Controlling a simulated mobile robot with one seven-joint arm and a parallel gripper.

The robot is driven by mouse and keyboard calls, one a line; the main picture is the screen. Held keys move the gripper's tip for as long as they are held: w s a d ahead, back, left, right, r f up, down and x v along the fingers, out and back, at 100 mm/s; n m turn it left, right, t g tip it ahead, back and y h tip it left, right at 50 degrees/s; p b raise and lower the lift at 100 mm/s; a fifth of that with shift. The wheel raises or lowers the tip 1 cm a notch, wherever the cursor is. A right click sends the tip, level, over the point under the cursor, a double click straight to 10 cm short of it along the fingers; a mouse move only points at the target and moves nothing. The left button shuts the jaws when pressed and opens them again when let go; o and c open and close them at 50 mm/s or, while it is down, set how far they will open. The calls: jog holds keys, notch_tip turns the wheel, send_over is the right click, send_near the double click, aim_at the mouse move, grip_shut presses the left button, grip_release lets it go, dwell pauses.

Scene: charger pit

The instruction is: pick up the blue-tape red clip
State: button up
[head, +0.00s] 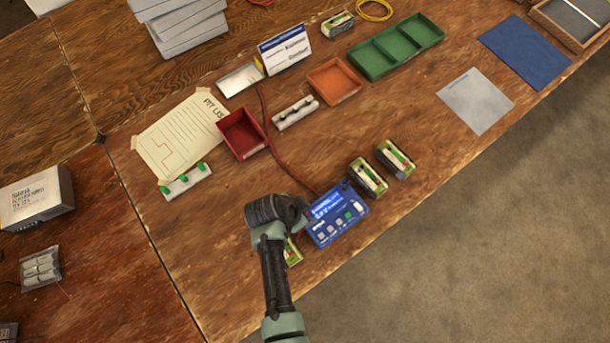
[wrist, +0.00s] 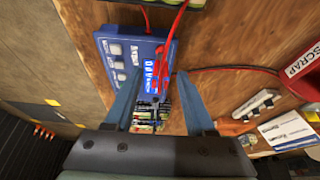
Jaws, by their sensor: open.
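In the wrist view, a small red piece with a red lead (wrist: 160,50) lies over the right edge of the blue charger, just beyond my fingertips. It may be the red clip, but I cannot make out its blue tape. My gripper (wrist: 158,74) is open, its two blue fingers on either side of the charger's lit display, with no object clearly held. The blue charger (wrist: 112,52) also shows in the head view (head: 335,217), where my gripper (head: 302,218) is at its left side. My wrist hides the clip in the head view.
Two batteries (head: 368,177) (head: 395,158) stand right of the charger, and another (head: 292,252) is partly behind my arm. A red bin (head: 242,133), an orange tray (head: 334,81) and a green tray (head: 397,46) lie farther back. The table's right front is clear.

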jog(key=shift+c, duration=0.2)
grip_shut()
jog(key=shift+r, duration=0.1)
notch_tip(320, 180, up, 10)
jog(key=shift+f, duration=0.1)
dwell(0.6)
